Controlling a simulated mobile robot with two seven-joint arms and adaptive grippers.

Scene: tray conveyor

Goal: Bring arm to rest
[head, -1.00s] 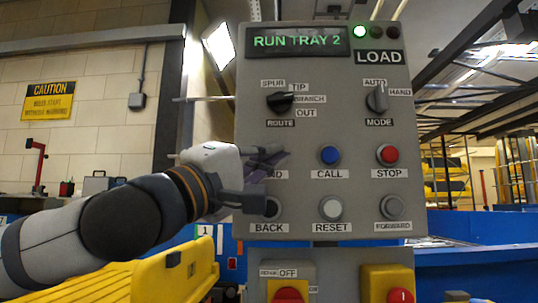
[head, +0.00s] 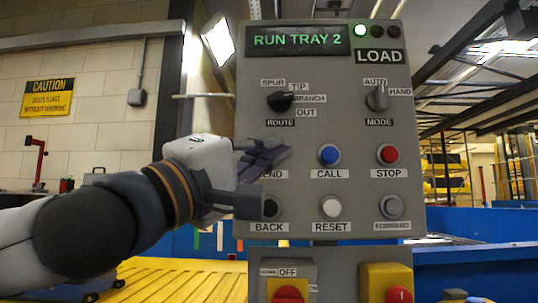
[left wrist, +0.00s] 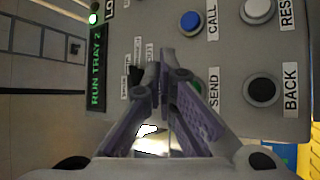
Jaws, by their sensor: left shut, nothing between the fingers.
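The grey control panel (head: 330,75) fills the middle of the head view. My left gripper (head: 284,153) is shut and empty in front of its left side, covering the SEND button and part of its label. I cannot tell from the head view whether the fingertips touch the panel. The BACK button (left wrist: 262,90) is clear to the right. My right gripper is not in view.
The display (head: 297,40) reads RUN TRAY 2, with a green lamp (head: 360,31) lit. The blue CALL button (head: 329,154) and red STOP button (head: 388,154) are close to the right. A yellow surface (head: 180,280) lies below my arm.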

